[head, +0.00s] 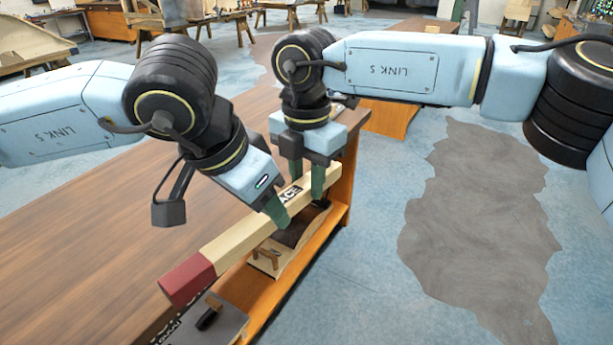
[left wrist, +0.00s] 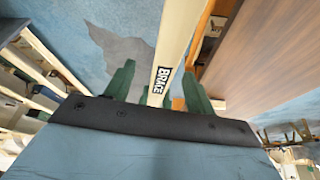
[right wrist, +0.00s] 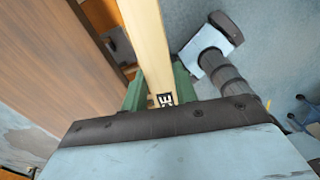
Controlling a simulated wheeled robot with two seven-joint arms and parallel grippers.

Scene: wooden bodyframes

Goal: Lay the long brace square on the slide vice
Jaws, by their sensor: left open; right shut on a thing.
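The long brace (head: 240,237) is a pale square wooden bar with a dark red end and a black-and-white label. It lies diagonally above the bench's right edge. My right gripper (head: 305,180) is shut on the brace near its far end; the bar also runs between its green fingers in the right wrist view (right wrist: 150,50). My left gripper (head: 276,212) is open at the brace near its middle, and in the left wrist view the brace (left wrist: 173,45) passes between its spread fingers. I cannot tell for sure which fixture is the slide vice.
A brown wooden bench (head: 100,215) fills the left, with an orange lower shelf edge (head: 325,240). A grey block with a black handle (head: 210,318) sits below the red end. A small wooden piece (head: 266,258) lies under the brace. The floor at right (head: 480,220) is clear.

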